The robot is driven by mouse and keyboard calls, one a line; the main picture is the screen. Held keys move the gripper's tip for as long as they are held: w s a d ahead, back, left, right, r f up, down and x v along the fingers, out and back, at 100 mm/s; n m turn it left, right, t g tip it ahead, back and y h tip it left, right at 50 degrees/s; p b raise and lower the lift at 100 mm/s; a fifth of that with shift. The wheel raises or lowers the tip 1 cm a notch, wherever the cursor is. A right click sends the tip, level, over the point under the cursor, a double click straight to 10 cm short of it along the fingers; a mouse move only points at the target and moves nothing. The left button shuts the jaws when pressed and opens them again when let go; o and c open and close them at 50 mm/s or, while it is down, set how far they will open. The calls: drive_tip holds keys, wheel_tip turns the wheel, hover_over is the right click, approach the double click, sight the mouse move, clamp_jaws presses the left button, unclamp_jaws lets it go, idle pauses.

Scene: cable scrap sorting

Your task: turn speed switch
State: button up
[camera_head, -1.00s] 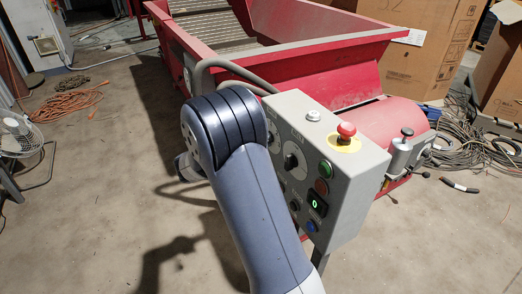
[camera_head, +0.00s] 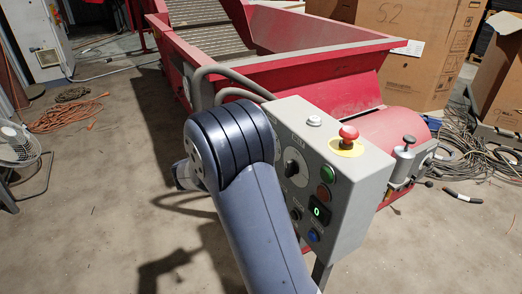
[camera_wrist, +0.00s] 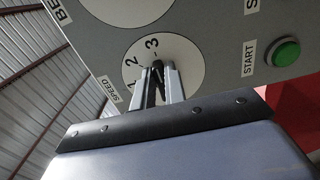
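The speed switch (camera_wrist: 158,72) is a dark pointer knob on a round white dial marked 1, 2 and 3 in the wrist view. A SPEED label sits beside the dial. The knob points close to the 3. My gripper (camera_wrist: 163,75) has one finger on each side of the knob, close together, and looks shut on it. In the head view my arm hides the gripper and part of the panel.
A green START button (camera_wrist: 286,51) is right of the dial. A red mushroom button (camera_head: 348,134) stands on top of the box. Behind is a red hopper (camera_head: 310,75). Cables (camera_head: 470,150) lie at right, a fan (camera_head: 18,145) at left.

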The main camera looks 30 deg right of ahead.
drive_tip(key=o, duration=0.4)
drive_tip(key=shift+o, duration=0.2)
drive_tip(key=shift+a, duration=0.1)
drive_tip(key=a+p, duration=0.3)
drive_tip(key=a, duration=0.7)
drive_tip(key=shift+s+a, duration=0.2)
drive_tip(key=shift+a, duration=0.15)
drive_tip(key=shift+d, duration=0.15)
drive_tip(key=d+b, duration=0.2)
drive_tip(key=d, duration=0.8)
drive_tip(key=shift+w+d, duration=0.2)
drive_tip(key=shift+d, duration=0.1)
drive_tip(key=shift+f+b, duration=0.1)
drive_tip(key=shift+b, duration=0.35)
